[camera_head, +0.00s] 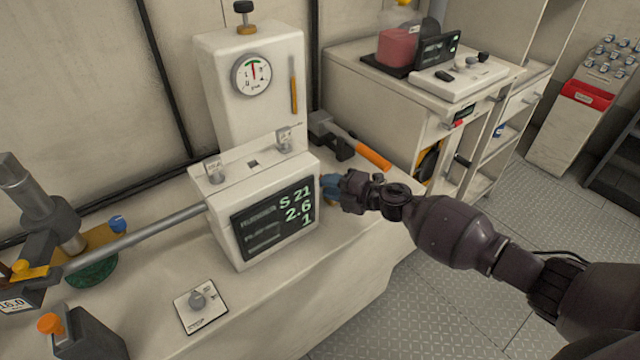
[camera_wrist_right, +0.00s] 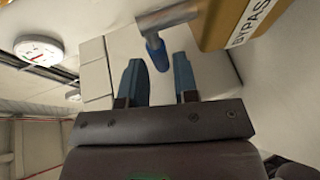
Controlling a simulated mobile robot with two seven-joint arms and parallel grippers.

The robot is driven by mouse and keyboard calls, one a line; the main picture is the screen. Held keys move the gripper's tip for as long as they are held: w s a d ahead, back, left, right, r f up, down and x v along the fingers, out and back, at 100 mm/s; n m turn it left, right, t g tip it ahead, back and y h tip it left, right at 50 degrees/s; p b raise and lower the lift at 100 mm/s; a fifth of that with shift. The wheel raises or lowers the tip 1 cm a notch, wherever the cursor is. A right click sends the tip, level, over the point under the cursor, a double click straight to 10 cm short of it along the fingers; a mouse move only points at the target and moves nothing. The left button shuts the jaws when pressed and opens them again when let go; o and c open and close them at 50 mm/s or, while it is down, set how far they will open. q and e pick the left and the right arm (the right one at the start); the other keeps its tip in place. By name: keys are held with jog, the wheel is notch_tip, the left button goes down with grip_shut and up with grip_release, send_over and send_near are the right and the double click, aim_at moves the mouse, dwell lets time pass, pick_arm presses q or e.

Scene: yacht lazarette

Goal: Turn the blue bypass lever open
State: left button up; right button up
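In the right wrist view the bypass lever has a metal arm (camera_wrist_right: 168,17) coming from a yellow block marked BYPASS (camera_wrist_right: 245,22), with a blue tip (camera_wrist_right: 157,53). The two blue fingers of my right gripper (camera_wrist_right: 159,66) are apart, and the blue tip shows in the gap between them near their ends. I cannot tell how deep the tip sits, and no contact shows. In the head view my right gripper (camera_head: 330,186) is at the right side of the white display box (camera_head: 232,190), and the lever is mostly hidden there. My left gripper is not in view.
A metal rod (camera_head: 140,236) enters the box from the left. The bench top (camera_head: 345,235) right of the box is clear.

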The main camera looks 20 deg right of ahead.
jog(key=shift+x, duration=1.5)
grip_shut()
